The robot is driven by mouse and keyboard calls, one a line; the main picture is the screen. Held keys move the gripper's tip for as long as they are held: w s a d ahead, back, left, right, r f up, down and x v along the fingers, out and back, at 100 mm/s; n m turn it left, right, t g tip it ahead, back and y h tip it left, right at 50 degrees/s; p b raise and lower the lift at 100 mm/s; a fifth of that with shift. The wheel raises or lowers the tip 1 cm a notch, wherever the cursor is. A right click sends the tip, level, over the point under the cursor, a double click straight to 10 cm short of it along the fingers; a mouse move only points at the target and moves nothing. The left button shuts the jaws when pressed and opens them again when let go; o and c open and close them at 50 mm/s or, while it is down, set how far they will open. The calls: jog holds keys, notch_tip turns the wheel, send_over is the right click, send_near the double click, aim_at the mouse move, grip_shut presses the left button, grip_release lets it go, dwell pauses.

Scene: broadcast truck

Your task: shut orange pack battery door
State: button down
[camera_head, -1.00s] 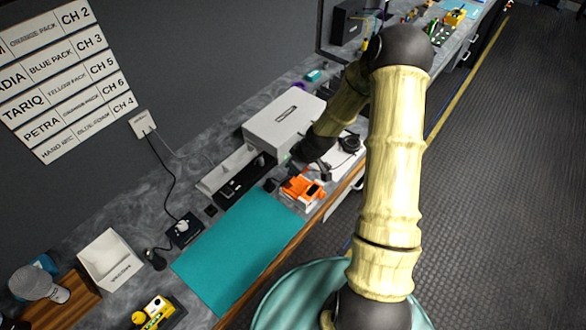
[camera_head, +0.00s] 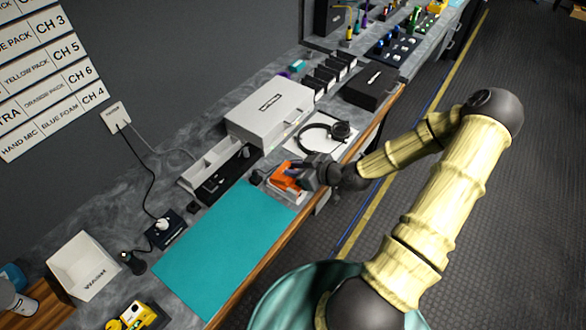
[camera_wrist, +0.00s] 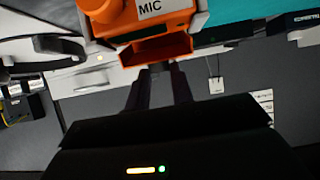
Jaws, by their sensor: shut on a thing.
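The orange pack (camera_head: 285,179) sits in a pale holder at the front edge of the counter, beside the teal mat. In the wrist view the orange pack (camera_wrist: 146,20) fills the top middle, with a "MIC" label. Below the label an orange flap, which looks like the battery door (camera_wrist: 157,52), stands out from the body around a dark gap. My gripper (camera_head: 303,175) is at the pack's right side. In the wrist view my gripper (camera_wrist: 160,72) has its dark fingers close together at the flap's lower edge, shut on it. The exact contact is hidden.
The teal mat (camera_head: 225,250) lies clear to the left. Headphones (camera_head: 325,135) lie on a white mat behind the gripper. A grey-white case (camera_head: 270,108), a black box (camera_head: 371,88) and a long tray (camera_head: 212,160) stand nearby. The aisle floor at right is free.

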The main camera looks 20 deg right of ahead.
jog(key=c, duration=2.2)
grip_release()
jog(key=shift+s+d+f, duration=0.1)
jog(key=shift+s+f, duration=0.05)
jog(key=shift+f, duration=0.25)
jog(key=c, duration=2.2)
grip_release()
jog(key=shift+s+d+f+b, duration=0.15)
jog(key=shift+s+f+b, duration=0.05)
jog(key=shift+f+b, duration=0.3)
jog(key=shift+s+d+f+b, duration=0.1)
jog(key=shift+s+f+b, duration=0.1)
jog(key=shift+f+b, duration=0.2)
jog(key=c, duration=1.2)
grip_release()
jog(key=shift+r, duration=0.15)
